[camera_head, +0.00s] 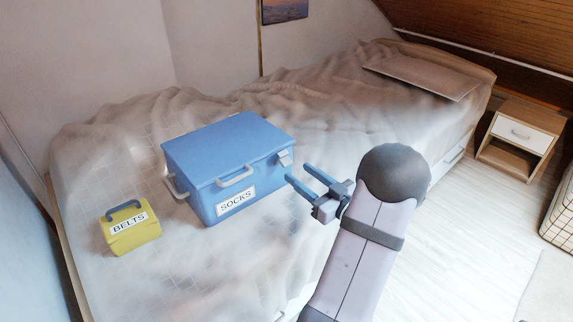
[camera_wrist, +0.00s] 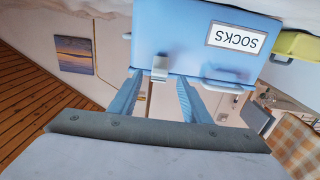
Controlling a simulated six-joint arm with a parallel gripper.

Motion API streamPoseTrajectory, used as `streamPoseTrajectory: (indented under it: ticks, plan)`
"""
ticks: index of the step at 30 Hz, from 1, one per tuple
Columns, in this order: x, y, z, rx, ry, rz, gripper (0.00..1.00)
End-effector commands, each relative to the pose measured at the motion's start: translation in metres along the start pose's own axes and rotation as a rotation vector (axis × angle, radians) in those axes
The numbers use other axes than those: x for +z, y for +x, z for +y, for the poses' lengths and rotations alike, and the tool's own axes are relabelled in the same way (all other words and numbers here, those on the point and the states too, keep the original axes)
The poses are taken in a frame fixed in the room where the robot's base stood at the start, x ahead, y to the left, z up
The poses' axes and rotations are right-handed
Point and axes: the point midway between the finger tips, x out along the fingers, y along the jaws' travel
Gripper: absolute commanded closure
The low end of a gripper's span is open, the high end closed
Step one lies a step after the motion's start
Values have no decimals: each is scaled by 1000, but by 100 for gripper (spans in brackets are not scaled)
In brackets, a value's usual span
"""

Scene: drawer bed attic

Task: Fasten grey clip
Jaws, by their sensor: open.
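The blue SOCKS box (camera_head: 225,165) sits on the bed with its lid down. It also fills the top middle of the wrist view (camera_wrist: 185,35), upside down. The small grey clip (camera_head: 284,157) is at the lid edge on the box's right side. In the wrist view the clip (camera_wrist: 160,68) shows between my two fingers. I cannot tell whether it is latched. My gripper (camera_head: 298,173) is open and empty, its two blue fingers pointing at the box's right side just below the clip. Whether the fingertips touch the box is unclear.
Grey handles (camera_head: 236,177) stick out from the box. A yellow BELTS box (camera_head: 131,232) with a dark handle stands left of it on the rumpled bed (camera_head: 290,95). A flat board (camera_head: 425,75) lies at the far end. A nightstand (camera_head: 520,140) stands right of the bed.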

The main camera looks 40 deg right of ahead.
Motion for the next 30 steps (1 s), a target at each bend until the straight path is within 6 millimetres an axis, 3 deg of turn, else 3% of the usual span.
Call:
streamPoseTrajectory:
  ticks: [15, 29, 30]
  plan:
    - [2, 59, -1, -3, 1, -2, 56]
    - [1, 70, 0, 0, 2, -2, 56]
    - [1, 70, 0, 0, 2, -2, 63]
